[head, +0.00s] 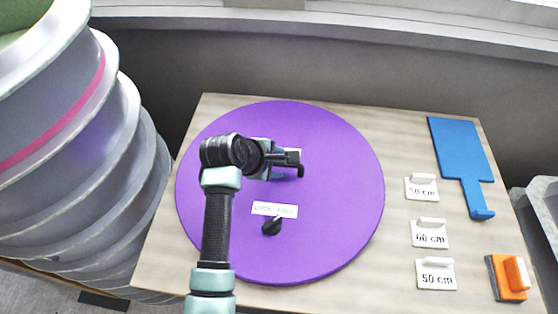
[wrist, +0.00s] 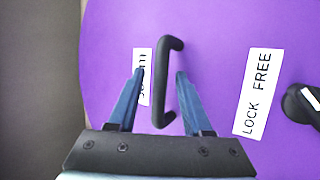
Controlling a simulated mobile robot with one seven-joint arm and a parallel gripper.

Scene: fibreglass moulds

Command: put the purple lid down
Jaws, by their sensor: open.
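The purple lid (head: 335,215) is a large round disc that appears to lie flat on the wooden table. It fills much of the wrist view (wrist: 215,40). Its black bar handle (wrist: 163,112) stands between the two blue fingers of my gripper (wrist: 158,72). The fingers are apart, one on each side of the handle, with a visible gap on both sides. My gripper also shows in the head view (head: 285,170), over the lid's middle. A "LOCK FREE" label (wrist: 258,92) and a black knob (wrist: 303,106) are on the lid. One finger partly covers another white label (wrist: 143,60).
The wooden table (head: 400,130) has a blue paddle-shaped tool (head: 461,155), several white size tags (head: 430,234) and an orange block (head: 509,278) at its right. A stack of grey round moulds (head: 75,160) stands close by the left edge. A grey wall is behind.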

